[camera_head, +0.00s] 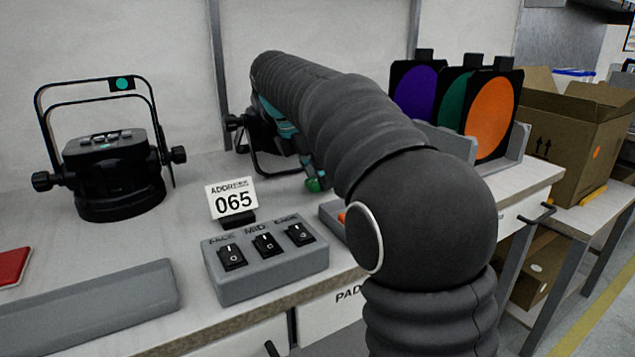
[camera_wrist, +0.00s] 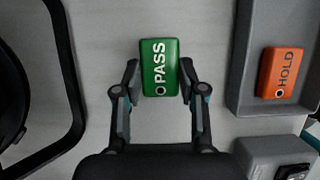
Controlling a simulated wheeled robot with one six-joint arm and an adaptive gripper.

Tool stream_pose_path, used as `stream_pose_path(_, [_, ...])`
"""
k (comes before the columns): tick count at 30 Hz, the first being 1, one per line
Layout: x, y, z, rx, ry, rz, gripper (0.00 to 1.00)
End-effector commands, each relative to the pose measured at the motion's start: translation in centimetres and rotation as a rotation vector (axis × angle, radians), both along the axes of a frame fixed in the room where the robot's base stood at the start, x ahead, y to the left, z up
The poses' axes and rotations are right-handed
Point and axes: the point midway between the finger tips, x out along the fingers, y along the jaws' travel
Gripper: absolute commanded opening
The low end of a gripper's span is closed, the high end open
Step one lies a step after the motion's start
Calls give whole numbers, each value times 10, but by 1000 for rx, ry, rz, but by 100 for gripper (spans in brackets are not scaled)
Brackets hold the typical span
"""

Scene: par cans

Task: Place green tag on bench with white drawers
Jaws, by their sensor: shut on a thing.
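The green tag (camera_wrist: 159,80), marked PASS, sits between the two fingers of my gripper (camera_wrist: 159,83) in the wrist view. The fingers are shut on its sides. In the head view a small green end of the tag (camera_head: 313,185) shows below my gripper, which is mostly hidden behind my arm. The tag is over the bench top (camera_head: 185,213); I cannot tell whether it touches the surface. The bench has white drawers (camera_head: 335,311) along its front, one with lettering partly hidden by my arm.
An orange HOLD tag (camera_wrist: 283,73) lies in a grey tray (camera_wrist: 245,92) right of the green tag. Colour filters (camera_head: 491,118) stand at right.

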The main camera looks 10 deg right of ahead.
Motion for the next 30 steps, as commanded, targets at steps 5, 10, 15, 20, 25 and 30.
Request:
stream_pose_path(5, [0,0,-10,0,-1,0,17])
stream_pose_path(10, [0,0,-10,0,-1,0,17])
stream_pose_path(15, [0,0,-13,0,-1,0,53])
stream_pose_path(20, [0,0,-13,0,0,0,66])
stream_pose_path(25, [0,0,-12,0,0,0,66])
stream_pose_path(30, [-1,2,-3,1,-2,1,66])
